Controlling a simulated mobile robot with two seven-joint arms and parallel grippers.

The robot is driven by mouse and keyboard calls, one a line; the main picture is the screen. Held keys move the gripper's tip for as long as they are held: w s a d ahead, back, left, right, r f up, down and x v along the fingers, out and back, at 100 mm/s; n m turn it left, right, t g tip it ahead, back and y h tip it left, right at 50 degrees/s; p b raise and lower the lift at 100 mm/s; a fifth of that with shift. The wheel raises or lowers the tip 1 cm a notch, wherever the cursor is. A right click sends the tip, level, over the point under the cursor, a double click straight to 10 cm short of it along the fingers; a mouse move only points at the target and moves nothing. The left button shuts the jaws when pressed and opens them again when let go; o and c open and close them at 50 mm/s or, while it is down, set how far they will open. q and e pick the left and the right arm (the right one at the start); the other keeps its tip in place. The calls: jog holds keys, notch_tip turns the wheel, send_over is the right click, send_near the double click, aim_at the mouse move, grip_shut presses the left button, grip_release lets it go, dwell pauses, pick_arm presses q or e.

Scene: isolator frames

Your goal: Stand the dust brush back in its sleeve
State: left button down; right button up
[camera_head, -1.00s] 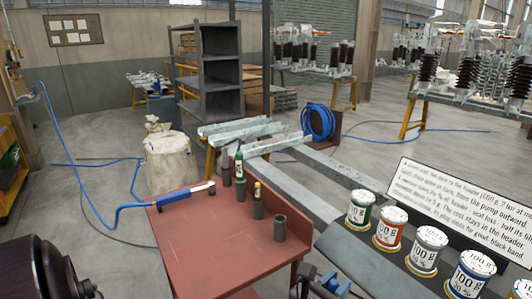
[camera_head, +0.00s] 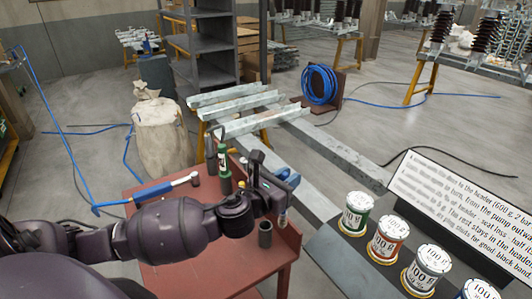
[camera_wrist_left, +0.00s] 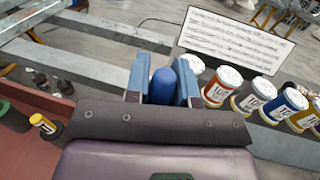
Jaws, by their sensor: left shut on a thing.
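My left gripper (camera_head: 284,180) is above the right edge of the red table. In the left wrist view its blue fingers (camera_wrist_left: 161,88) are shut on an upright blue round-topped handle (camera_wrist_left: 162,80), which I take as the dust brush. A pale lower end (camera_head: 283,217) shows below the fingers in the head view. An open, empty-looking dark grey sleeve (camera_head: 265,236) stands on the table, below and left of the gripper. My right gripper is not in view.
On the red table (camera_head: 190,250) stand a green bottle (camera_head: 224,160) and a yellow-topped item (camera_head: 241,184), partly hidden by my arm. A blue-handled wand (camera_head: 160,188) lies behind. Several labelled cans (camera_head: 387,238) and a text board (camera_head: 455,205) are on the right.

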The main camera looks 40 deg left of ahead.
pick_arm(q)
jog(key=shift+s+a+f+m+g+h+p, duration=0.15)
jog(key=shift+a+m+g+h+p, duration=0.4)
jog(key=shift+m+g+h, duration=0.9)
jog(key=shift+s+a+f+m+g+h+p, duration=0.15)
jog(key=shift+a+m+g+h, duration=0.65)
jog(key=shift+h, duration=1.2)
jog(key=shift+s+a+f+m+g+h+p, duration=0.25)
jog(key=shift+a+m+g+h, duration=0.5)
jog(key=shift+m+h, duration=0.95)
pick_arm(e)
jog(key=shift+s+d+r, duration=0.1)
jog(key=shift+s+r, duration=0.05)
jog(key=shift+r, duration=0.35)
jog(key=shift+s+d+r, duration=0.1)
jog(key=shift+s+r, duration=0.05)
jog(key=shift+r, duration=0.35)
